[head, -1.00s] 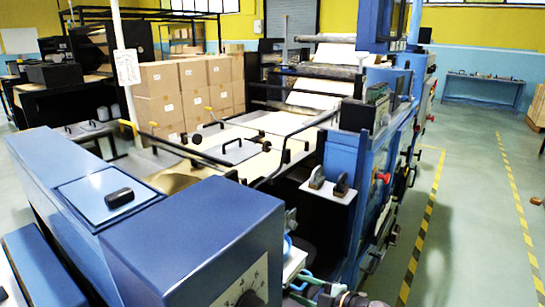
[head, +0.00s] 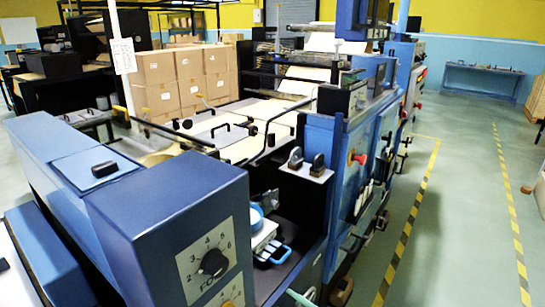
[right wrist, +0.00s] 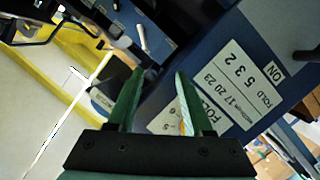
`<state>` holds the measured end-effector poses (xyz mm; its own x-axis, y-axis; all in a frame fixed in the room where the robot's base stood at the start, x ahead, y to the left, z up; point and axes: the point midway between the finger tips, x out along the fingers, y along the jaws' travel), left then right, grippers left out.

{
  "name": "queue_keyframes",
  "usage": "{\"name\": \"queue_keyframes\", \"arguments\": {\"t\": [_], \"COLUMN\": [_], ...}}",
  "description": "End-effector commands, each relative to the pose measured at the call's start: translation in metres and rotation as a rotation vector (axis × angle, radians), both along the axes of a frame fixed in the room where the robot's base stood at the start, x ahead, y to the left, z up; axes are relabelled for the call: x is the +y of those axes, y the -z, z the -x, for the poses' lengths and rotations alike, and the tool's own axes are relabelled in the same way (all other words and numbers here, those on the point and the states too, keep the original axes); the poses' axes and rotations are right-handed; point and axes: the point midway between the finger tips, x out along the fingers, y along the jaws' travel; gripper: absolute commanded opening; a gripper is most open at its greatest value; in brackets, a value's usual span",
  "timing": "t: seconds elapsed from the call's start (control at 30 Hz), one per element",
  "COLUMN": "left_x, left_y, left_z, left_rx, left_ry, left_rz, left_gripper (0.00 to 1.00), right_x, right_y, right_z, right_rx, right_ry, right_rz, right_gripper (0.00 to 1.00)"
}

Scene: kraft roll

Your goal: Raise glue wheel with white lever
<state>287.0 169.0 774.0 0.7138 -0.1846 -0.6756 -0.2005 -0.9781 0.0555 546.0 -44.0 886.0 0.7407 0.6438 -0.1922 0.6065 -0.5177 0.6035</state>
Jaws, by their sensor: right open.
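Several white handles (head: 364,196) show on the blue machine's side in the head view. I cannot make out the glue wheel. My right gripper (right wrist: 160,75) is open, its two green fingers apart with nothing held between them. It is close to a blue panel with white labels (right wrist: 240,78). My left gripper is in neither current view.
A blue cabinet with a numbered dial (head: 213,262) stands at the front left. A red knob (head: 358,158) juts from the machine side. A black bent bar (head: 272,135) crosses above the paper bed. The aisle floor (head: 455,220) on the right is clear between striped lines.

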Motion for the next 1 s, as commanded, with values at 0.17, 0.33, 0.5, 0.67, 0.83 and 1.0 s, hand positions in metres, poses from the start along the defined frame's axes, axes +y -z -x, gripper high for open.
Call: {"name": "queue_keyframes", "arguments": {"t": [0.17, 0.33, 0.5, 0.67, 0.83, 1.0], "left_x": [0.0, 0.0, 0.0, 0.0, 0.0, 0.0], "left_y": [0.0, 0.0, 0.0, 0.0, 0.0, 0.0], "left_z": [0.0, -0.001, -0.001, -0.001, -0.001, -0.001], "left_rx": [-0.001, -0.001, -0.001, -0.001, -0.001, -0.001], "left_ry": [0.001, 0.001, 0.001, 0.002, 0.002, 0.002], "left_rz": [-0.001, -0.001, -0.001, -0.001, -0.001, -0.001], "left_gripper": [0.49, 0.49, 0.49, 0.49, 0.49, 0.49], "right_x": [-0.01, -0.041, -0.078, -0.108, -0.122, -0.124], "right_y": [0.027, 0.057, 0.087, 0.104, 0.11, 0.111], "right_z": [0.051, 0.104, 0.17, 0.225, 0.255, 0.259], "right_rx": [0.163, 0.351, 0.553, 0.7, 0.778, 0.79], "right_ry": [0.19, 0.394, 0.584, 0.707, 0.764, 0.771], "right_rz": [-0.167, -0.273, -0.331, -0.348, -0.351, -0.35], "right_gripper": [0.51, 0.51, 0.51, 0.51, 0.51, 0.51]}}
